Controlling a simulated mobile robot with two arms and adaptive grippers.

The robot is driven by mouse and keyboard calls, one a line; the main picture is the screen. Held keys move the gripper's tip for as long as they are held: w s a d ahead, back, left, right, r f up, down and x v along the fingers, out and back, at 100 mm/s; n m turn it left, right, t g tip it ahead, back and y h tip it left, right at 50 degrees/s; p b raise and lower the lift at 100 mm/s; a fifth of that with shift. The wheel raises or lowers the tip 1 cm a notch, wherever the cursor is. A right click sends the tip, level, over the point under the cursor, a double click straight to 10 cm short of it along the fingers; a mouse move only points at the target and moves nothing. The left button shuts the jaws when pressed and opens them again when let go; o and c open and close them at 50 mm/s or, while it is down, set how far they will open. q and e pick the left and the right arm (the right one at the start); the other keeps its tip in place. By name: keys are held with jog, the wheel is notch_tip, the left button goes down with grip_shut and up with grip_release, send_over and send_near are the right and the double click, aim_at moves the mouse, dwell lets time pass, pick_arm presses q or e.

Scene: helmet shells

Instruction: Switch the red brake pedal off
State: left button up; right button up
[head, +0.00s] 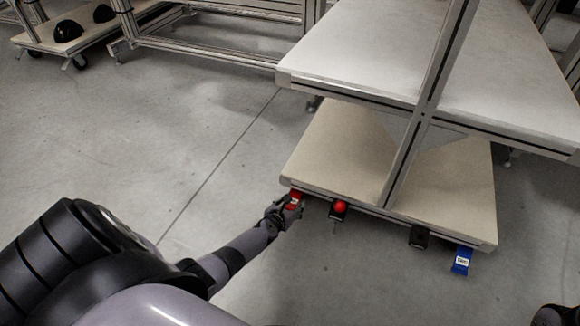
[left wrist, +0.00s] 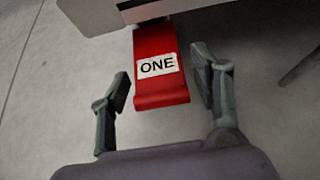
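The red brake pedal (head: 294,197) sticks out from the lower left front edge of a wheeled cart's bottom shelf. In the left wrist view the red pedal (left wrist: 160,75) carries a white label reading "ONE". My left gripper (head: 291,208) is at this pedal. My right gripper is not clearly seen; only a dark part shows at the lower right corner of the head view.
The cart's bottom shelf (head: 330,150) sits under a wider upper shelf (head: 380,60) joined by a metal post (head: 425,115). A red ball-like knob (head: 340,206), a black bracket (head: 419,237) and a blue labelled pedal (head: 461,260) line the same edge.

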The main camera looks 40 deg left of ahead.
dwell(0.4)
pick_arm(q)
jog(key=shift+d+r, duration=0.25)
jog(key=shift+d, duration=0.05)
jog(key=shift+s+a, duration=0.15)
jog(key=shift+s, duration=0.35)
jog(key=s+d, duration=0.2)
jog(key=s, duration=0.9)
jog(key=shift+s+d, duration=0.35)
